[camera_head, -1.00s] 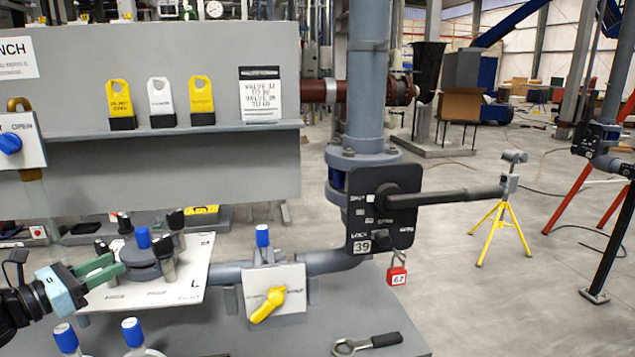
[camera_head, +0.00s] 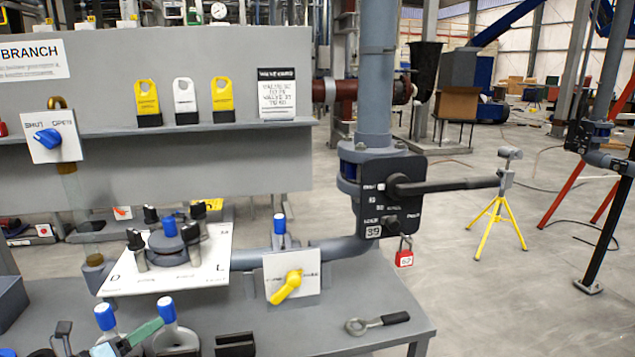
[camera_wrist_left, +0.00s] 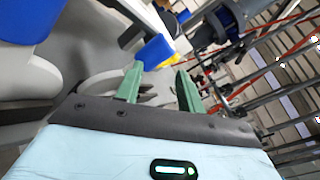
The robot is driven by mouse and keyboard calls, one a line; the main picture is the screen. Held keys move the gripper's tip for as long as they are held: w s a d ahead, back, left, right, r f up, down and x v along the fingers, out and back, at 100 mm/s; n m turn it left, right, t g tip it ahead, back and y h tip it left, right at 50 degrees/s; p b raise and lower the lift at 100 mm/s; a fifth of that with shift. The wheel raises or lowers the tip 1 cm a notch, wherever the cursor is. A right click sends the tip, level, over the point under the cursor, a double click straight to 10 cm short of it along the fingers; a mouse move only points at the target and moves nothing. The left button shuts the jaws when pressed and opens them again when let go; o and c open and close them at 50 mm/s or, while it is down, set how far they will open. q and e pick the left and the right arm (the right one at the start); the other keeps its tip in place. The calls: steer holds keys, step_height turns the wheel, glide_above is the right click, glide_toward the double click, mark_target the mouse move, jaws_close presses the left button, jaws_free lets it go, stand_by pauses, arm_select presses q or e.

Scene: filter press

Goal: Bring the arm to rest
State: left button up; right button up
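My left gripper (camera_head: 150,330) is low at the left of the head view, above the front part of the grey bench. One green finger shows there; the other is hidden or cannot be told apart. In the left wrist view both green fingers of my left gripper (camera_wrist_left: 159,70) stand apart with nothing held between them. A blue cap (camera_wrist_left: 155,52) shows beyond the fingertips. In the head view, blue-capped white fittings (camera_head: 168,312) stand close to the fingers; contact cannot be told. My right gripper is in neither view.
The grey bench (camera_head: 300,335) carries a white plate with a round valve (camera_head: 168,245), a yellow handle (camera_head: 286,287) and a loose wrench (camera_head: 377,322). A black lever (camera_head: 450,185) sticks out right from the pipe. A yellow tripod (camera_head: 497,225) stands on open floor.

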arm_select(q)
steer(key=s+d+f+n+g+y+p, duration=0.1)
steer(key=s+d+f+n+y, duration=0.1)
steer(key=s+d+f+n, duration=0.55)
steer(key=s+d+f+n+y, duration=0.2)
steer(key=s+d+f+n, duration=0.2)
steer(key=s+f+n, duration=0.65)
steer(key=s+d+f+n+g+y, duration=0.1)
steer(key=s+f+n+g, duration=0.1)
steer(key=s+f+n, duration=0.2)
steer(key=s+d+f+n+g+y, duration=0.2)
steer(key=s+n, duration=0.8)
steer(key=s, duration=0.6)
steer(key=shift+s+d+f+g+p, duration=0.15)
steer(key=shift+s+f+g+p, duration=0.35)
steer(key=shift+f, duration=0.4)
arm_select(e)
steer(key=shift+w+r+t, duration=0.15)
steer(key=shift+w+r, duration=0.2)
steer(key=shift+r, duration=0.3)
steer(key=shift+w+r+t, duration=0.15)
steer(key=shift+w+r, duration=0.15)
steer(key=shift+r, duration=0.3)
arm_select(q)
steer(key=shift+w, duration=0.1)
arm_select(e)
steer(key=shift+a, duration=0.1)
